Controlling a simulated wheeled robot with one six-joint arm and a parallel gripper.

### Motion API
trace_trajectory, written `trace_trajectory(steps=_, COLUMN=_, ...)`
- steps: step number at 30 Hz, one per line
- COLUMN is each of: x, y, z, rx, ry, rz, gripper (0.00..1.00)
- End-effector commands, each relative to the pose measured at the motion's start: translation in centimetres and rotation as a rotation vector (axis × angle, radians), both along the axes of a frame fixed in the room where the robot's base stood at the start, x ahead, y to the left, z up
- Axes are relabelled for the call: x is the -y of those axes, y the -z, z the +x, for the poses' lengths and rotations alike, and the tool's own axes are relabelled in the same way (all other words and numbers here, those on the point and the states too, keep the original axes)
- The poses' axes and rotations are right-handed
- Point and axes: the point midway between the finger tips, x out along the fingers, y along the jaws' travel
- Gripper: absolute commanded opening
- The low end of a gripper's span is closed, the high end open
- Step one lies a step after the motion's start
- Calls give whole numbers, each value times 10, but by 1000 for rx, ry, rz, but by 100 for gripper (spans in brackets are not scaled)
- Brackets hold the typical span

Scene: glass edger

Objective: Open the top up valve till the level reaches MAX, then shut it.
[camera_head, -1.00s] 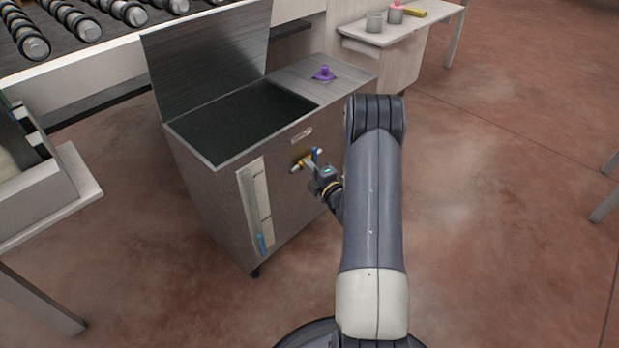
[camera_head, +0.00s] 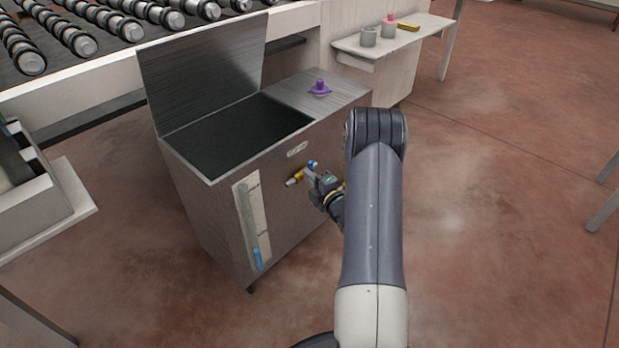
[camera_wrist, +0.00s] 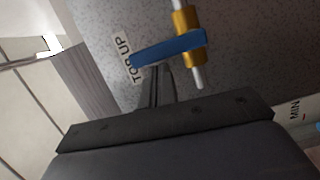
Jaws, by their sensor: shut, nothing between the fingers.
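The top up valve has a brass body (camera_head: 295,175) on the front of the steel tank (camera_head: 215,200). Its blue lever (camera_wrist: 168,48) lies across the brass body in the wrist view, beside the TOP UP label (camera_wrist: 130,60). My gripper (camera_wrist: 163,68) is shut and empty, its fingertips right at the lever's lower edge; I cannot tell whether they touch. In the head view my gripper (camera_head: 312,172) is at the valve and partly hides it. The level gauge (camera_head: 250,205) shows blue only near its bottom. The MIN mark (camera_wrist: 294,110) shows in the wrist view.
The tank's lid (camera_head: 205,70) stands open. A purple knob (camera_head: 319,88) sits on the tank top. A roller conveyor (camera_head: 90,30) runs behind, and a side table (camera_head: 400,35) holds cups.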

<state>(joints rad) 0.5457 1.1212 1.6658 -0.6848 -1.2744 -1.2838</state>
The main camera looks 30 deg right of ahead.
Motion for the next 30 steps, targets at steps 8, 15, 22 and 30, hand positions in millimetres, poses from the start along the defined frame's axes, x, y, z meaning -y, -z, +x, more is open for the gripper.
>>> trace_trajectory(steps=8, x=2, y=-2, z=1, rx=-14, ry=0, rz=41, gripper=0)
trace_trajectory(steps=15, x=6, y=-3, z=2, rx=-39, ry=1, rz=110, gripper=0)
trace_trajectory(steps=22, x=14, y=-6, z=5, rx=-92, ry=2, rz=256, gripper=0)
trace_trajectory(steps=30, x=22, y=-9, z=8, rx=-179, ry=2, rz=497, gripper=0)
